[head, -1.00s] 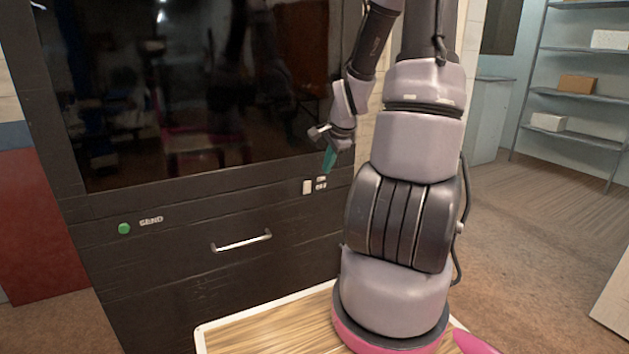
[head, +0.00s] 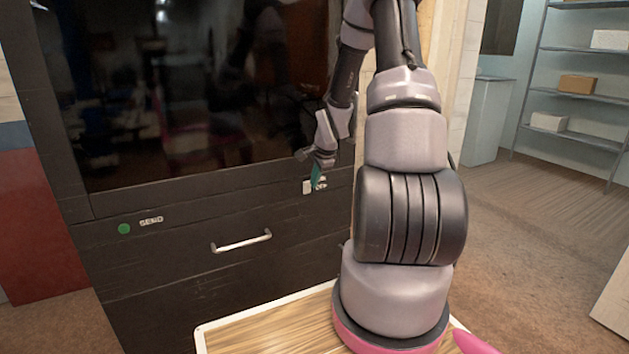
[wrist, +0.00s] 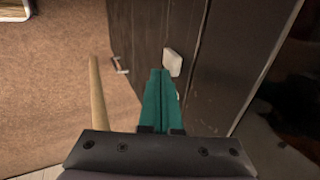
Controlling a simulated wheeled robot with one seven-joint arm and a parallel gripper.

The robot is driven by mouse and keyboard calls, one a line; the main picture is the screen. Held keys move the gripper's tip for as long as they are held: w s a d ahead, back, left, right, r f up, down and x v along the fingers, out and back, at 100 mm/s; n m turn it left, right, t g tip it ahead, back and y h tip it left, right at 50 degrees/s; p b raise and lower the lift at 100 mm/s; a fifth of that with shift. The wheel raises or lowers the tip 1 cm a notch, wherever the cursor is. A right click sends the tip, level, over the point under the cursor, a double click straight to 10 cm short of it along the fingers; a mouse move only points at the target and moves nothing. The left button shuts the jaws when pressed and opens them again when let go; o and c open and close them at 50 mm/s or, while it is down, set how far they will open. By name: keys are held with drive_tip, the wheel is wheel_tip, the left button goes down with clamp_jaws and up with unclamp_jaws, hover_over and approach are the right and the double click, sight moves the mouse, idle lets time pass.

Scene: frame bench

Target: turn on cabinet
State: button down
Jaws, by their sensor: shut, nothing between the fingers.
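The black cabinet (head: 200,280) stands in front of me, with a dark glossy panel above and a drawer below. A small white switch (head: 307,187) with a label beside it sits on its front near the right side. It also shows in the wrist view (wrist: 173,62) as a pale raised rocker. My gripper (head: 316,185) has teal fingers, shut and empty. In the head view the fingers overlap the right part of the switch area. In the wrist view the fingertips (wrist: 161,72) are just beside the switch; I cannot tell whether they touch.
A green button (head: 124,229) marked SEND is at the cabinet's left. A silver drawer handle (head: 241,241) sticks out below the switch. A wooden tabletop (head: 270,335) lies beneath my arm. Shelves (head: 575,95) stand far right; the floor between is clear.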

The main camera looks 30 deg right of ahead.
drive_tip(key=shift+w, duration=0.15)
drive_tip(key=shift+w+r+g, duration=0.2)
drive_tip(key=shift+w+g, duration=0.35)
drive_tip(key=shift+g, duration=0.05)
drive_tip(key=shift+r, duration=0.15)
drive_tip(key=shift+r, duration=0.65)
drive_tip(key=shift+s, duration=0.1)
